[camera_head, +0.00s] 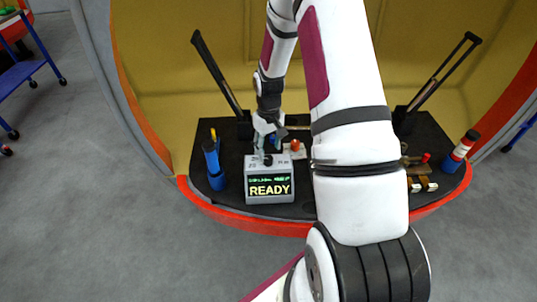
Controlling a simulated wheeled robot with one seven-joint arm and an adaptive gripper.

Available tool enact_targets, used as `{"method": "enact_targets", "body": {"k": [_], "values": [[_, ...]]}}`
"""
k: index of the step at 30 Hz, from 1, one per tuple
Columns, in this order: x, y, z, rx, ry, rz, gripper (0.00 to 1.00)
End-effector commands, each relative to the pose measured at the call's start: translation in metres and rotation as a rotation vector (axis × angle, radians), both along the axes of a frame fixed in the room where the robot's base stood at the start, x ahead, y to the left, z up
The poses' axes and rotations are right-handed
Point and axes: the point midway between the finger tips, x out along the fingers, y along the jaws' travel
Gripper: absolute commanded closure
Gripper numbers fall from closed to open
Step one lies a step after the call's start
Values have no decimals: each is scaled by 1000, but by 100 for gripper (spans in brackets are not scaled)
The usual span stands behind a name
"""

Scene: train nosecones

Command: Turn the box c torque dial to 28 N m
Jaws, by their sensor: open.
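A grey box (270,199) with a lit screen reading "READY" (270,189) stands near the front of the black table surface. A dark round knob (268,160) shows at its top, with small markings on either side that I cannot fully read. I see no clear letter on the box, so I cannot tell if it is box c. My gripper (266,146) is open, pointing down just above and behind the knob. Whether its fingers touch the knob is hard to tell. The dial's setting is too small to read.
A blue bottle-like tool (213,165) stands left of the box. A red knob (295,145) is just right of my gripper. Black levers rise at the back left (215,70) and right (440,75). A red-white-blue cylinder (459,150) stands far right. My arm hides the table's middle right.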

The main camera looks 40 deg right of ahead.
Motion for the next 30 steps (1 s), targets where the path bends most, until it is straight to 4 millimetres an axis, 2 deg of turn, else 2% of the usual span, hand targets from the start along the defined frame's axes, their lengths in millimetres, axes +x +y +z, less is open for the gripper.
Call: {"method": "enact_targets", "body": {"k": [1,6,12,30], "values": [[1,-1,13,-2,-4,0,52],[0,0,44,-1,-3,1,52],[1,0,66,0,-2,2,52],[0,1,70,0,0,1,52]]}}
